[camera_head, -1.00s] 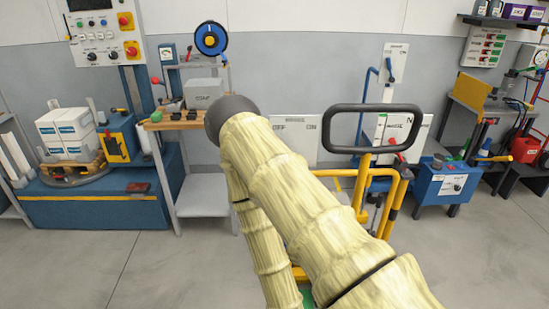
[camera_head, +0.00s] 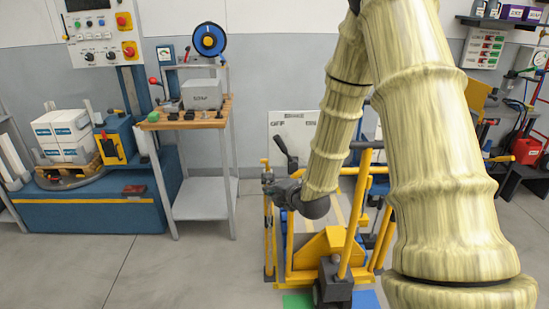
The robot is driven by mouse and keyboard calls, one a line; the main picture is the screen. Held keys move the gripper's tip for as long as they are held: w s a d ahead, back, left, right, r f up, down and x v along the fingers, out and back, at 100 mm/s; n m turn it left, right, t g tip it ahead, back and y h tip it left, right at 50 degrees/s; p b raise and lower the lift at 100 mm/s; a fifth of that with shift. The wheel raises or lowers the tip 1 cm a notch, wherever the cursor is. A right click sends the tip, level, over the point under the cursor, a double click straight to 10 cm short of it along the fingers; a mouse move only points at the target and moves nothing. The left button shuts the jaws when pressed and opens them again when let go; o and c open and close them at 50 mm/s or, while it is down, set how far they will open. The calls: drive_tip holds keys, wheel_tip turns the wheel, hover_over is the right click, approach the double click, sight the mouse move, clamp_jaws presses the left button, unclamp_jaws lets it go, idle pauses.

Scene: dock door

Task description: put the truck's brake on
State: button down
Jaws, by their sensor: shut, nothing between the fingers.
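The yellow truck (camera_head: 334,243) stands on the floor at the lower middle. A white board (camera_head: 308,124) marked OFF at left and ON at right stands at its back. A dark lever (camera_head: 281,146) stands in front of the board, tilted toward the left, OFF side. My gripper (camera_head: 267,181) is shut and empty. It appears just below and left of the lever, near the truck's yellow frame; whether they touch cannot be told. My arm hides the truck's right side and part of the board.
A shelf stand (camera_head: 203,198) with a grey box stands left of the truck. A blue machine with white boxes (camera_head: 65,132) is farther left. A red can (camera_head: 526,150) is at the right. The floor (camera_head: 205,272) at front left is clear.

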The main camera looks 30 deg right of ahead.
sight(285, 151)
drive_tip(key=w+d+r+n+t, duration=0.1)
drive_tip(key=d+r+n, duration=0.2)
drive_tip(key=r, duration=0.3)
drive_tip(key=shift+w+d+r+t+b, duration=0.3)
drive_tip(key=shift+w+t, duration=0.1)
drive_tip(key=shift+w, duration=0.1)
drive_tip(key=a+x, duration=0.1)
drive_tip(key=x, duration=0.9)
drive_tip(key=shift+s+d+r+p, duration=0.2)
drive_tip(key=shift+d+r+p, duration=0.15)
drive_tip(key=shift+d, duration=0.4)
drive_tip(key=shift+s+d+r+p, duration=0.25)
drive_tip(key=shift+d+r, duration=0.05)
drive_tip(key=shift+d, duration=0.45)
drive_tip(key=shift+s+d+r+p, duration=0.2)
drive_tip(key=shift+d+r+p, duration=0.15)
drive_tip(key=shift+d, duration=0.4)
drive_tip(key=shift+b, duration=0.4)
